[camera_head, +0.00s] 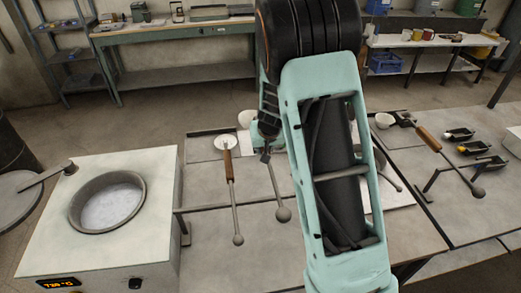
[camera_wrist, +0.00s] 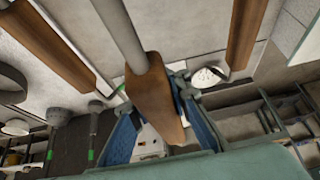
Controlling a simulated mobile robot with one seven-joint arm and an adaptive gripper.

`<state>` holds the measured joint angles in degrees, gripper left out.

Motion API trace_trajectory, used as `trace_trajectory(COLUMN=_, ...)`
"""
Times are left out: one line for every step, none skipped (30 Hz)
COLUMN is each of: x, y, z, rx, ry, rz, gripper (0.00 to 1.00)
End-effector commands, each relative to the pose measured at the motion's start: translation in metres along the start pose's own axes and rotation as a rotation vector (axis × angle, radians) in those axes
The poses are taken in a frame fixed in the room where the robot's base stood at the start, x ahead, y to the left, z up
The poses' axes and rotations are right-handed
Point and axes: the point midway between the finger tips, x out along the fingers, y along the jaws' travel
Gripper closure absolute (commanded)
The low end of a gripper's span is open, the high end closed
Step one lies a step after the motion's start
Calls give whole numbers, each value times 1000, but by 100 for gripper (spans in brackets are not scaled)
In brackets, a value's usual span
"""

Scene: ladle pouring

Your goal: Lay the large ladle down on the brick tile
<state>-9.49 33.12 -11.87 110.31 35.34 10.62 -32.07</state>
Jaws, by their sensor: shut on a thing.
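A ladle with a thin grey rod and a dark rounded end (camera_head: 283,214) hangs below my gripper (camera_head: 267,137). In the wrist view my gripper (camera_wrist: 160,122) is shut on its wooden handle (camera_wrist: 152,92), between the blue finger pads. The rod runs away from the handle, with its rounded end out of that view. I cannot tell whether that end touches the bench. A second wooden-handled ladle (camera_head: 230,180) lies just left of it, and a third (camera_head: 433,142) lies to the right. I cannot clearly identify the brick tile; my arm hides part of the bench.
A white furnace box (camera_head: 155,210) with a round pot (camera_head: 107,203) stands left. A white dish (camera_head: 225,142) is near the left ladle's handle. A white bowl (camera_head: 384,120) and several small scoops (camera_head: 475,148) are right. Bare bench top (camera_head: 205,265) shows in front.

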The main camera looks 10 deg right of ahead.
Motion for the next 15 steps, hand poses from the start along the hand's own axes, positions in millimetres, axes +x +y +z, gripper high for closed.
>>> trace_trajectory(x=1, y=0, z=-2, rx=0, ry=6, rz=1, gripper=100)
trace_trajectory(x=2, y=0, z=-1, rx=0, ry=6, rz=1, gripper=100)
trace_trajectory(x=3, y=0, z=0, rx=0, ry=6, rz=1, gripper=100)
trace_trajectory(x=4, y=0, z=0, rx=0, ry=6, rz=1, gripper=100)
trace_trajectory(x=6, y=0, z=1, rx=0, ry=6, rz=1, gripper=100)
trace_trajectory(x=8, y=0, z=2, rx=0, ry=6, rz=1, gripper=100)
trace_trajectory(x=10, y=0, z=3, rx=0, ry=5, rz=1, gripper=100)
trace_trajectory(x=11, y=0, z=4, rx=0, ry=5, rz=1, gripper=100)
trace_trajectory(x=14, y=0, z=6, rx=0, ry=5, rz=1, gripper=100)
trace_trajectory(x=16, y=0, z=7, rx=0, ry=5, rz=1, gripper=100)
trace_trajectory(x=18, y=0, z=8, rx=1, ry=5, rz=1, gripper=100)
trace_trajectory(x=21, y=0, z=9, rx=1, ry=5, rz=0, gripper=100)
trace_trajectory(x=23, y=0, z=10, rx=2, ry=5, rz=0, gripper=100)
trace_trajectory(x=25, y=0, z=12, rx=2, ry=5, rz=0, gripper=100)
trace_trajectory(x=28, y=0, z=13, rx=2, ry=4, rz=0, gripper=100)
